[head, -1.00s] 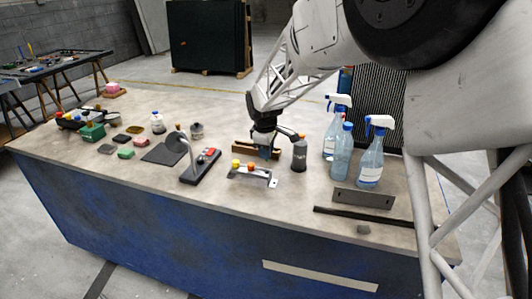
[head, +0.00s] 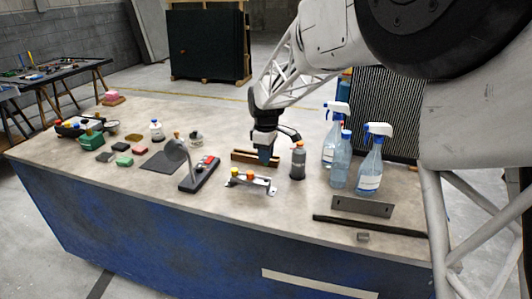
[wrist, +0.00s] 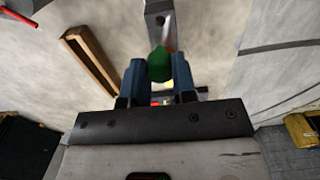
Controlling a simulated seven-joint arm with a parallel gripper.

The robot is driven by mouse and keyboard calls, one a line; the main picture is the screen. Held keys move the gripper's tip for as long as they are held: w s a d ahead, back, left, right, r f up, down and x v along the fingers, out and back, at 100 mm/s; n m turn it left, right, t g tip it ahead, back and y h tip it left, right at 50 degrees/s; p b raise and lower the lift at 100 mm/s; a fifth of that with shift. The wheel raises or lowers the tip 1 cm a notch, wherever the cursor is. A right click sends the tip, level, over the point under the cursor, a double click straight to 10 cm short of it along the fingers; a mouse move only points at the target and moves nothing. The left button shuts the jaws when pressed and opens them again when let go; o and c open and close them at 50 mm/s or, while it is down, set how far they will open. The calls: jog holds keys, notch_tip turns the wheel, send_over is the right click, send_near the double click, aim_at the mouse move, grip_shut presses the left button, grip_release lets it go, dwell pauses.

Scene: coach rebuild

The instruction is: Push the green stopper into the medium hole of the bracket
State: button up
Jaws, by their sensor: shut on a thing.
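The green stopper (wrist: 159,65) is held between the two blue fingers of my gripper (wrist: 159,80) in the wrist view. In the head view my gripper (head: 266,158) points down, and the stopper cannot be made out. The grey metal bracket (head: 268,186) stands on the table in front of the gripper, with a yellow and an orange stopper on its top. A grey metal strip with a hole, seemingly the bracket's end (wrist: 158,12), shows beyond the green stopper in the wrist view. The stopper and fingers hide much of what lies beneath; the medium hole cannot be made out.
A wooden block (head: 242,156) lies behind the gripper. A grey bottle (head: 297,163) stands close on the right, with spray bottles (head: 370,165) farther right. A stand with a dark base (head: 200,177) is left of the bracket.

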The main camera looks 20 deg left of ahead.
aim_at(266, 165)
jog(key=shift+f, duration=3.05)
jog(key=shift+f, duration=0.7)
dwell(1.1)
jog(key=o, duration=1.4)
jog(key=shift+o, duration=0.2)
jog(key=shift+r, duration=0.1)
jog(key=shift+r, duration=2.9)
jog(key=shift+c, duration=0.2)
